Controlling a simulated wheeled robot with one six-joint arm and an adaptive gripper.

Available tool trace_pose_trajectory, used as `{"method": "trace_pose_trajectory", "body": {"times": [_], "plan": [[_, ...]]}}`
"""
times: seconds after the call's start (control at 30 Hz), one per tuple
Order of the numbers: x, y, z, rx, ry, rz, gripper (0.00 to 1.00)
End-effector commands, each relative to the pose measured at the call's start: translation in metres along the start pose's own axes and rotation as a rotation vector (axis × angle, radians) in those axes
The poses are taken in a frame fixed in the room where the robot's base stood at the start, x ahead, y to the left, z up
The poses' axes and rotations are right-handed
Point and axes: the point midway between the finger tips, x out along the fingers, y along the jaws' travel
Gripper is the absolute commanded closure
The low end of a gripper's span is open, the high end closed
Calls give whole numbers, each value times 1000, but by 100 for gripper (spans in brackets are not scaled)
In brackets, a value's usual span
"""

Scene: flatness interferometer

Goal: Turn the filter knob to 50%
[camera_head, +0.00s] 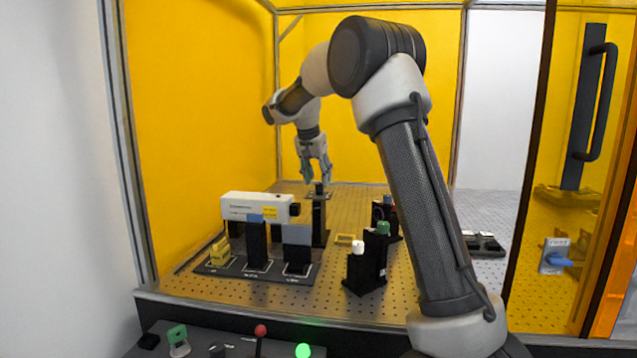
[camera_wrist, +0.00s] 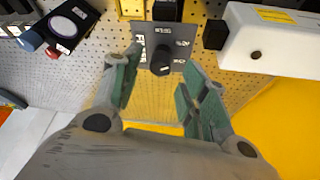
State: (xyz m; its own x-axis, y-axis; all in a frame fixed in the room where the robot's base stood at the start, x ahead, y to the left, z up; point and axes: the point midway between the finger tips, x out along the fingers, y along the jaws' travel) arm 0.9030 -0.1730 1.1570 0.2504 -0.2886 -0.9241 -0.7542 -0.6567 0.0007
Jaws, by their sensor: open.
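The filter knob (camera_wrist: 161,60) is black and sits on a grey dial plate (camera_wrist: 179,57) with small white labels around it. The labels are too small to read surely, so I cannot tell its setting. In the head view the knob (camera_head: 319,188) tops a black post just below my gripper (camera_head: 317,179). My gripper (camera_wrist: 158,72) points down and is open, with its green-padded fingers on either side of the knob in the wrist view. I see no clear contact between the fingers and the knob.
A white laser box (camera_head: 257,207) stands left of the post, and also shows in the wrist view (camera_wrist: 268,42). Black holders on a dark base (camera_head: 257,268) stand in front. A black block with white and green knobs (camera_head: 372,262) is at the right. Perforated bench surrounds them.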

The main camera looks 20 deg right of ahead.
Motion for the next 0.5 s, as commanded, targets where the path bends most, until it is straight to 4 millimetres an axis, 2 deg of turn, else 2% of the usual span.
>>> {"method": "trace_pose_trajectory", "body": {"times": [0.1, 0.3, 0.5], "plan": [[-29, -1, -1, 0, 3, -5, 56], [-71, -1, 0, 0, 3, -4, 56], [-92, 0, 0, 1, 2, -2, 56]]}}
